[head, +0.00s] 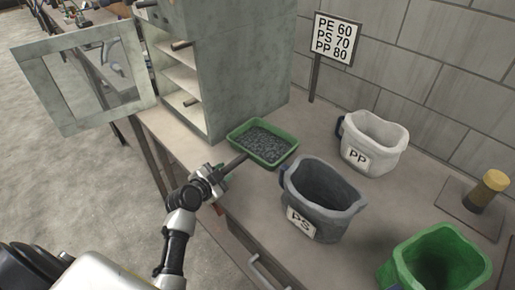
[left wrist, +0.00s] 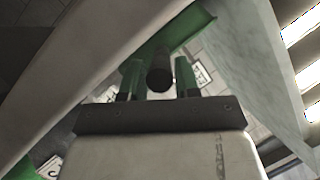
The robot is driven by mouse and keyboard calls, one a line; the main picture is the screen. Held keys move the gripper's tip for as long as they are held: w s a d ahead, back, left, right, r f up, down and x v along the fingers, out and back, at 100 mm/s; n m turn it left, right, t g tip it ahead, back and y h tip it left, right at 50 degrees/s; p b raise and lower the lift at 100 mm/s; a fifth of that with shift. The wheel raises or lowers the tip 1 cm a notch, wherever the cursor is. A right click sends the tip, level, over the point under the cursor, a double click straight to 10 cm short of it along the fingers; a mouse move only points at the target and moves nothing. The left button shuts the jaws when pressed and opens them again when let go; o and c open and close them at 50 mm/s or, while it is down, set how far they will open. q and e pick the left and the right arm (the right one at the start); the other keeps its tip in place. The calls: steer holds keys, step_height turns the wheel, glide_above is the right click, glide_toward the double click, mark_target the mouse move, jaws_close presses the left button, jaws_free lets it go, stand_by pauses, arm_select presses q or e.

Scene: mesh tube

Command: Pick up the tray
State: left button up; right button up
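The green tray (head: 291,153) holds dark grey granules and rests on the bench beside the grey cabinet. Its dark handle (head: 235,162) sticks out toward the lower left, over the bench's front edge. My left gripper (head: 219,176) is at the outer end of this handle. In the left wrist view the round end of the handle (left wrist: 159,78) shows between the two fingers of the left gripper (left wrist: 157,84), with a gap on each side. The green tray (left wrist: 192,27) shows in part behind it. My right gripper is in no view.
The grey cabinet (head: 240,65) stands left of the tray, its door (head: 35,75) swung open. A grey PS bin (head: 345,222), a white PP bin (head: 385,135) and a green bin (head: 407,273) stand to the right. A sign (head: 335,40) stands behind.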

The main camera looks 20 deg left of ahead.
arm_select(q)
jaws_close()
steer(key=shift+r, duration=0.1)
stand_by(0.3)
